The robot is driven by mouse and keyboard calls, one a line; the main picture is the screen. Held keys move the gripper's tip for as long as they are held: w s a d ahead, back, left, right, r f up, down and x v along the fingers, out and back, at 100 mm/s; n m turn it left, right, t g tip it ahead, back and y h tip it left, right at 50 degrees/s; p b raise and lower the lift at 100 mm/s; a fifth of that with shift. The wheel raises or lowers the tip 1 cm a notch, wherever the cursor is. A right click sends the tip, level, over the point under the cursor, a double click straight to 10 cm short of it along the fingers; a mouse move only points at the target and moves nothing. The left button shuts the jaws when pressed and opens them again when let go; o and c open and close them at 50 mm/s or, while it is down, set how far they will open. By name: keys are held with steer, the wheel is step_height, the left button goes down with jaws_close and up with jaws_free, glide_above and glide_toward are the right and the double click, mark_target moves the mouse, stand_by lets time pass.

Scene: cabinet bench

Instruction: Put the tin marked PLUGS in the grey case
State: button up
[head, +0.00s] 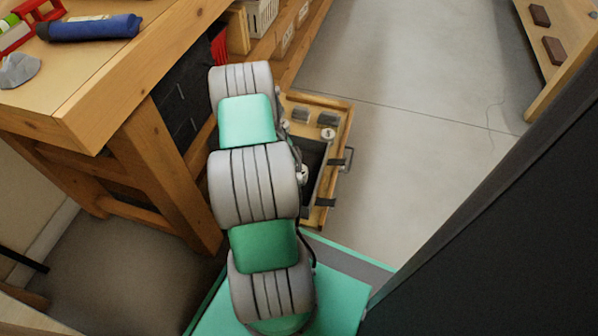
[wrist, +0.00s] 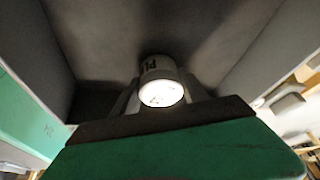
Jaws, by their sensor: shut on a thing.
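In the wrist view my gripper (wrist: 160,72) is shut on a small pale round tin (wrist: 161,91). Dark letters that look like "PL" show on its side; the rest of the marking is turned away. The tin is between dark grey walls (wrist: 225,45) that look like the inside of the grey case, with a dark floor beyond. I cannot tell whether the tin touches the floor. In the head view my arm hides the gripper and the tin. Beside the arm, a dark open interior (head: 313,157) shows within a light wooden surround.
The wooden surround (head: 345,119) has black latches, a handle and small grey items, with a round white-topped tin (head: 327,134) at its far part. A workbench (head: 98,72) stands at left, carrying a blue cylinder (head: 88,28). Clear floor (head: 420,130) lies to the right.

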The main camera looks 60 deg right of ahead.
steer(key=shift+f, duration=0.1)
stand_by(0.3)
steer(key=o, duration=1.5)
steer(key=shift+o, duration=0.2)
steer(key=p+v, duration=0.3)
steer(key=v, duration=0.4)
steer(key=shift+r+p, duration=0.3)
steer(key=shift+p, duration=0.05)
